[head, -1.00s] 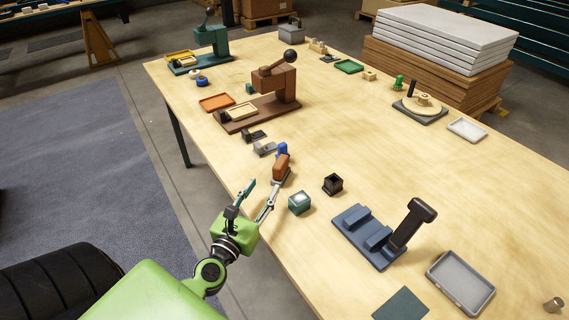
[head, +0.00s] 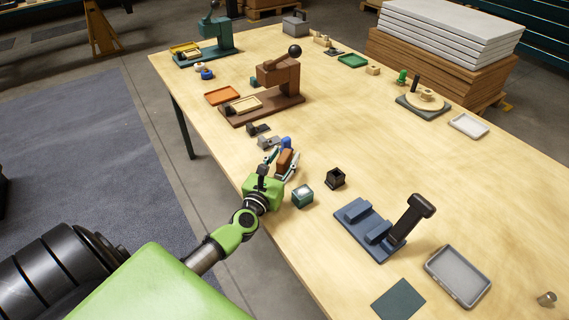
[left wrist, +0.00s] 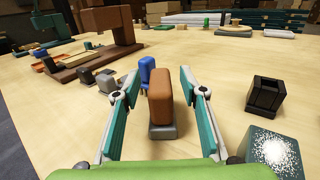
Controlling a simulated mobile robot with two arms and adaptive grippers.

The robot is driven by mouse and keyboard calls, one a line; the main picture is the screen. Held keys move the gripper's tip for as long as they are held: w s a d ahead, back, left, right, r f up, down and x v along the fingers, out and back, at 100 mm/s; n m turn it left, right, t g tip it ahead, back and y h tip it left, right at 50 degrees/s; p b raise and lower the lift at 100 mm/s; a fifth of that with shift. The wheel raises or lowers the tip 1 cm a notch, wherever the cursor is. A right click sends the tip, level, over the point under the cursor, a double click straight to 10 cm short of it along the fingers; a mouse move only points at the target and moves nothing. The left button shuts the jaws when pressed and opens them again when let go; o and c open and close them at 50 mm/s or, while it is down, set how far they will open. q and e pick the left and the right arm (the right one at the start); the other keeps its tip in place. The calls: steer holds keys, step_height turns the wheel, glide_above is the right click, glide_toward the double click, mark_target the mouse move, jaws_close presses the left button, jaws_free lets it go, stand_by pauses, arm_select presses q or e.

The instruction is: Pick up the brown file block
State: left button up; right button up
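The brown file block (left wrist: 160,98) stands upright on a small grey base between the two fingers of my left gripper (left wrist: 160,105) in the left wrist view. Gaps show on both sides of the block, so the fingers are open around it and appear not to touch it. In the head view the block (head: 285,161) is partly hidden by the left gripper (head: 280,164), near the table's left edge. My right gripper is not in view.
A blue object (left wrist: 146,71) stands just behind the block. Small grey pieces (head: 268,142) lie beyond it. A teal block with a pale top (head: 302,196) and a black open box (head: 336,178) stand to the right. A blue stand (head: 380,228) is further right.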

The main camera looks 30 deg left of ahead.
arm_select(q)
jaws_close()
steer(key=shift+r, duration=0.15)
